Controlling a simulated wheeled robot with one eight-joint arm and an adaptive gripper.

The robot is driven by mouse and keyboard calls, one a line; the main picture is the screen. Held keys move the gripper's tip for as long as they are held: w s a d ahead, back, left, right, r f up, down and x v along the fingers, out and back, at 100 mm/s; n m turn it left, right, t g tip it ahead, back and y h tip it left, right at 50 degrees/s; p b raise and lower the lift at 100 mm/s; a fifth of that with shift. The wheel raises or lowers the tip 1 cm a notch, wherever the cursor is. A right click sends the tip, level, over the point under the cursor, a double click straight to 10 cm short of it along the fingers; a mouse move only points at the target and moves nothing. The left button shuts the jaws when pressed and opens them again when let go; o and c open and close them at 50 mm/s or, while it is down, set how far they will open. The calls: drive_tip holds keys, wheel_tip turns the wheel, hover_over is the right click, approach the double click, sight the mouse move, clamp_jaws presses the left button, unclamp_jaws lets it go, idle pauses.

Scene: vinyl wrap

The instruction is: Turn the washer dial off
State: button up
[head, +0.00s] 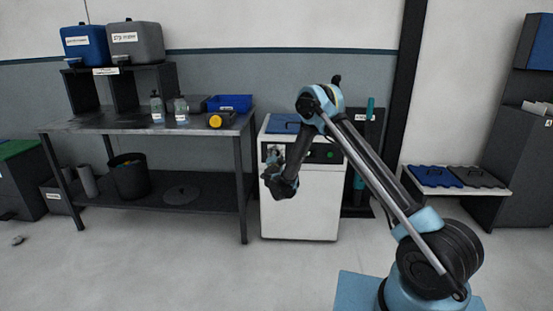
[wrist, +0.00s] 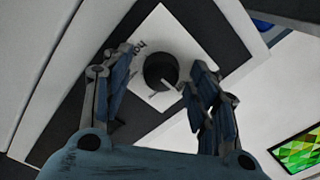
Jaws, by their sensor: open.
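The washer (head: 300,207) is a white cabinet with a dark control strip across its upper front. In the wrist view, the dial (wrist: 158,73) is a round black knob with a pale pointer, on a white labelled plate (wrist: 185,48). My gripper (wrist: 165,65) is open, with one finger on each side of the dial. I cannot tell whether either finger touches it. In the head view, my gripper (head: 274,175) is in front of the washer's upper left, and my arm largely hides the dial there.
A green-lit display (wrist: 300,150) shows in the wrist view's lower right corner. A workbench (head: 130,123) with bottles and a blue tray (head: 230,102) stands left of the washer. A low shelf (head: 455,188) is at the right.

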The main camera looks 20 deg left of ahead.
drive_tip(key=v, duration=1.1)
drive_tip(key=shift+s, duration=0.3)
drive_tip(key=shift+d, duration=0.2)
